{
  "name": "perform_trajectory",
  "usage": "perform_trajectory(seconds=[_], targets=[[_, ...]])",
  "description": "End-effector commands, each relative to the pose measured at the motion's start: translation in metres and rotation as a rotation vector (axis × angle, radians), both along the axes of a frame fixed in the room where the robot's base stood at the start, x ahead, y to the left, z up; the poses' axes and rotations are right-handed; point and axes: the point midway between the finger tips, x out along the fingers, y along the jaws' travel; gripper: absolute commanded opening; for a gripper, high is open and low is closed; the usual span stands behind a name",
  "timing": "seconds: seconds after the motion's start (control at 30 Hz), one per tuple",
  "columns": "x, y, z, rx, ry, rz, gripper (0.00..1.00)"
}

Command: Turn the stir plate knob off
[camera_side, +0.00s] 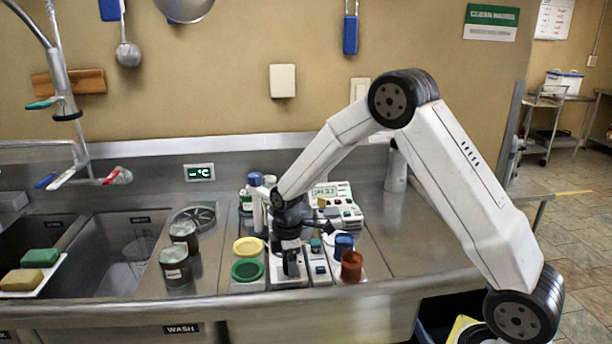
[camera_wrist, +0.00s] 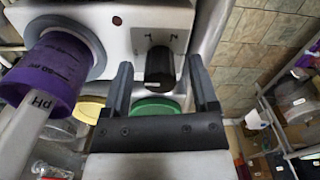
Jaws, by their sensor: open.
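The stir plate is a white box (camera_wrist: 120,18) with a round grey top plate, and a purple beaker stands on that plate (camera_wrist: 62,65). Its black knob (camera_wrist: 159,66) sticks out of the front face. My gripper (camera_wrist: 161,75) is open, with one dark finger on each side of the knob in the wrist view. Gaps show between knob and fingers; contact cannot be seen. In the side view my gripper (camera_side: 291,262) is low at the front of the stir plate (camera_side: 281,274). There the gripper and wrist hide the beaker, and the knob is not clear. The knob's setting cannot be read.
A yellow lid (camera_side: 248,246) and a green lid (camera_side: 248,270) lie left of my gripper. A brown cup (camera_side: 351,266) and a blue container (camera_side: 344,244) stand close on the right. Two dark jars (camera_side: 175,266) are farther left. The counter (camera_side: 420,240) on the right is clear.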

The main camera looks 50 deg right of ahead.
Motion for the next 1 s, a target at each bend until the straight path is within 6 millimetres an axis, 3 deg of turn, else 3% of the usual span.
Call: perform_trajectory(seconds=[0.6,1.0], targets=[[0.000,0.000,0.067,0.000,-0.001,0.001,0.76],[0.000,0.000,0.074,0.000,0.000,0.001,0.76]])
